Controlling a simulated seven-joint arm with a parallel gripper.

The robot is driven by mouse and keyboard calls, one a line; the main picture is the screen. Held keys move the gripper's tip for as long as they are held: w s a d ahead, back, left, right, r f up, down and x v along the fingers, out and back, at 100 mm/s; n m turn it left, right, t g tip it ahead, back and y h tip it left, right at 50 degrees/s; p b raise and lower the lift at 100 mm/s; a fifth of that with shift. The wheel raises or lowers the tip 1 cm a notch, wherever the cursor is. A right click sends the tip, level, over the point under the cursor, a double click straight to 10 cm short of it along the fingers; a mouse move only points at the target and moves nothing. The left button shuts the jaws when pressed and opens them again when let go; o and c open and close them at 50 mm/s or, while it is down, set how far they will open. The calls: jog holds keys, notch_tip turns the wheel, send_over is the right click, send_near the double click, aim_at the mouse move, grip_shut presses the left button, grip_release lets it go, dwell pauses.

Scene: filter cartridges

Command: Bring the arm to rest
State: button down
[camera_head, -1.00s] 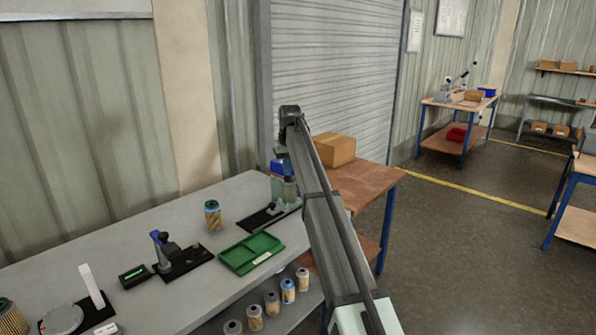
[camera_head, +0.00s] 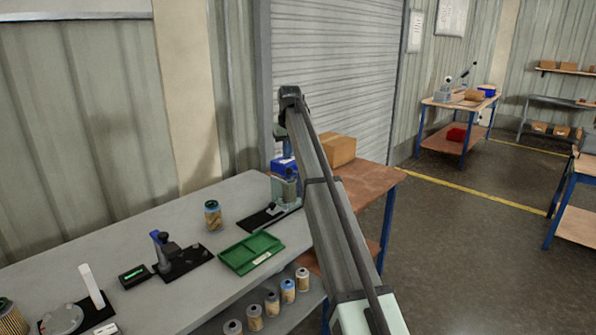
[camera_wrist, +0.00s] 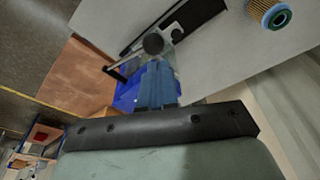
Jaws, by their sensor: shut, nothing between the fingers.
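My arm reaches out over the right end of the grey bench (camera_head: 150,240), and my gripper (camera_wrist: 157,68) hangs from its tip above the back right corner. In the wrist view its blue fingers are together with nothing between them. In the head view the gripper is small and partly hidden by my arm. Below it stand a grey-green press on a black base (camera_head: 262,217) and a blue bin (camera_head: 283,165). A filter cartridge (camera_head: 213,215) stands upright on the bench, apart from the gripper; it also shows in the wrist view (camera_wrist: 268,12).
A green tray (camera_head: 250,253), a black fixture (camera_head: 182,263) and a small display (camera_head: 134,276) are on the bench. Several cartridges stand on the lower shelf (camera_head: 255,318). A cardboard box (camera_head: 338,150) sits on a wooden table to the right. A roller shutter (camera_head: 335,75) is behind.

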dwell(0.3)
